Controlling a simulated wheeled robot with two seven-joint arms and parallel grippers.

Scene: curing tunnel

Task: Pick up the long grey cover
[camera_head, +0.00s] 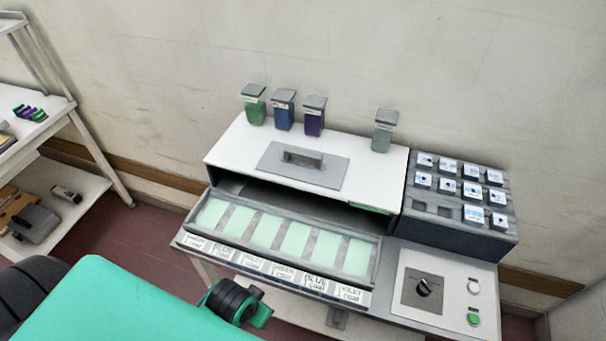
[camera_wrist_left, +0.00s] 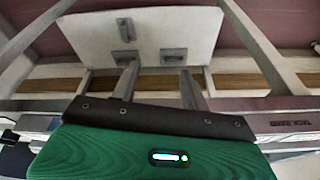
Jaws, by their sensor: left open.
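A flat grey plate with a raised block handle (camera_head: 330,174) lies on the white top of the tunnel machine (camera_head: 232,150); it is the most cover-like grey thing I see. On the white lower shelf in the left wrist view lie grey pieces, a longer one (camera_wrist_left: 125,28) and two short ones (camera_wrist_left: 124,58) (camera_wrist_left: 173,56); I cannot tell what they are. My left gripper (camera_wrist_left: 157,88) shows two grey fingers apart, empty, pointing toward that shelf. In the head view my green left arm is at the bottom, its fingers hidden. My right gripper is not in view.
A tray (camera_head: 375,262) with pale green panels sticks out at the machine's front. Several bottles, such as a purple one (camera_head: 314,118), stand along its back. A dark rack (camera_head: 412,228) of white-topped blocks and a control panel (camera_head: 449,270) are at right. A shelf unit (camera_head: 95,184) stands left.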

